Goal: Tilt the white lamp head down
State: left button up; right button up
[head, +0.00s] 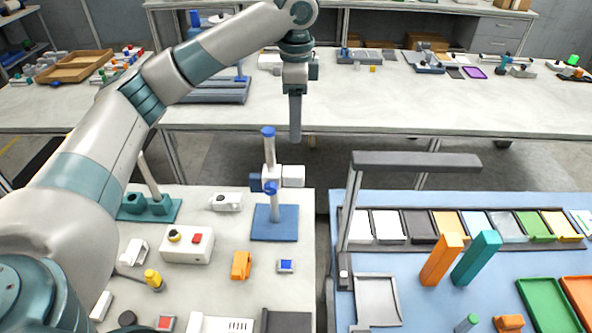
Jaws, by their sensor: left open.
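A stand with a blue base (275,223) stands upright on the left white table, near its right back corner. On its post sit a blue top cap (268,131), a blue knob (271,187) and a white box-shaped head (293,176) that sticks out level to the right. This head is the likeliest white lamp head. My left gripper (295,138) points down, above and behind the stand in the picture, apart from it. It is open and empty; its fingers overlap edge-on. My right gripper is out of view.
A dark grey bar lamp (416,161) rises over the blue table at right, beside upright orange (441,260) and teal (476,258) blocks. A white box with buttons (187,245) is left of the stand. A narrow gap separates the tables.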

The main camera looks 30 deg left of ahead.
aim_at(296, 171)
pick_arm(q)
notch_tip(296, 171, down, 15)
jog(key=p, duration=0.4)
jog(key=shift+s+r, duration=0.1)
jog(key=shift+r, duration=0.1)
jog(key=shift+f, duration=0.7)
jog(key=shift+p, duration=0.3)
jog(key=c, duration=1.1)
